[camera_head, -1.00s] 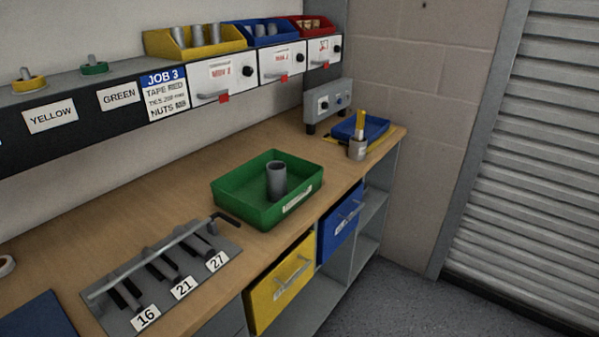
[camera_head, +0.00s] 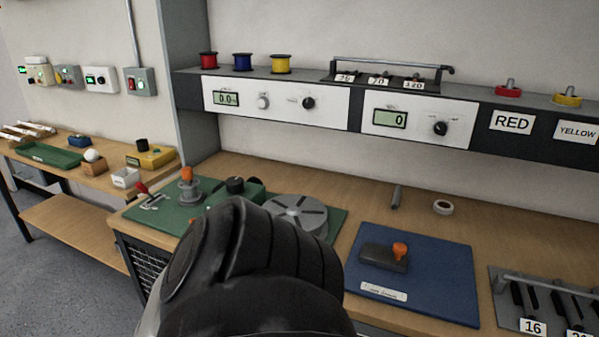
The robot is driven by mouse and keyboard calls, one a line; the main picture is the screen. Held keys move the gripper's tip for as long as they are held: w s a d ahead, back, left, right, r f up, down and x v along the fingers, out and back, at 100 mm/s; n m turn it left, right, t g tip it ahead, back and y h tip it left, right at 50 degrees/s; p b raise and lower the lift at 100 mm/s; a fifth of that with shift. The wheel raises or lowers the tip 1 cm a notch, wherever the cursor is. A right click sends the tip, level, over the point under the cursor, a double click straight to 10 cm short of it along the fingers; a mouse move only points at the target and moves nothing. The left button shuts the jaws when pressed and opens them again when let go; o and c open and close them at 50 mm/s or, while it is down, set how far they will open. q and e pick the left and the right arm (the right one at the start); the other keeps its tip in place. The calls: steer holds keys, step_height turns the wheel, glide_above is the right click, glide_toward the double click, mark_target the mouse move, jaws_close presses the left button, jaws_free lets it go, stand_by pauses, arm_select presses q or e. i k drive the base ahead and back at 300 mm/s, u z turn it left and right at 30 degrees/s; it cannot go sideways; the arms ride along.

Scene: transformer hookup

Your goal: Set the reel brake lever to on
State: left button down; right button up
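A small lever with a red handle (camera_head: 141,188) stands on a pale plate (camera_head: 153,202) at the left end of the green mat (camera_head: 176,220). It may be the reel brake lever, but its label is too small to read. Beside it is a grey round fitting with an orange knob (camera_head: 187,174). A grey slotted disc (camera_head: 297,214), possibly a reel, lies on the mat's right part. One of my arm links covers the front middle of the mat. Neither of my grippers shows, so their states are hidden.
A blue mat (camera_head: 450,284) carries a dark block with an orange knob (camera_head: 385,257). A grey rack (camera_head: 505,312) stands at the right. A roll of tape (camera_head: 443,207) and a grey tube (camera_head: 396,197) lie behind. A lower side bench (camera_head: 84,231) is at left.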

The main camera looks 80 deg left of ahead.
mark_target(140, 186)
steer(key=z, duration=1)
steer(key=i, duration=0.85)
steer(key=u, duration=4.85)
steer(key=i, duration=0.5)
